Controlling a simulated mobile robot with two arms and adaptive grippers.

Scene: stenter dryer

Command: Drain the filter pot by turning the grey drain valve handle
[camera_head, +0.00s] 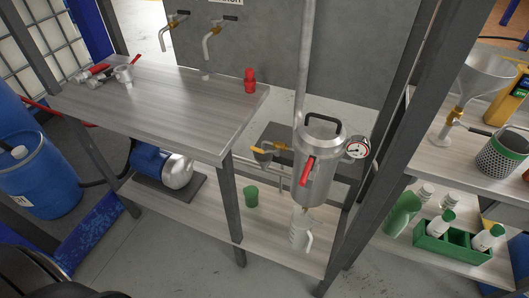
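The filter pot (322,172) is an upright silver cylinder right of centre, with a black handle (321,124) on its lid. A red lever (307,171) is on its front, and a round gauge (357,148) is at its upper right. A pale jug (300,231) stands on the lower shelf below the pot. A small brass fitting (280,146) sits at the pot's left side. I cannot clearly make out the grey drain valve handle; the area under the pot is small and unclear. Neither of my grippers is in view.
A green cup (251,197) stands on the lower shelf. A dark upright post (395,150) is close right of the pot. Shelves at right hold a funnel (481,75) and a green crate (440,246).

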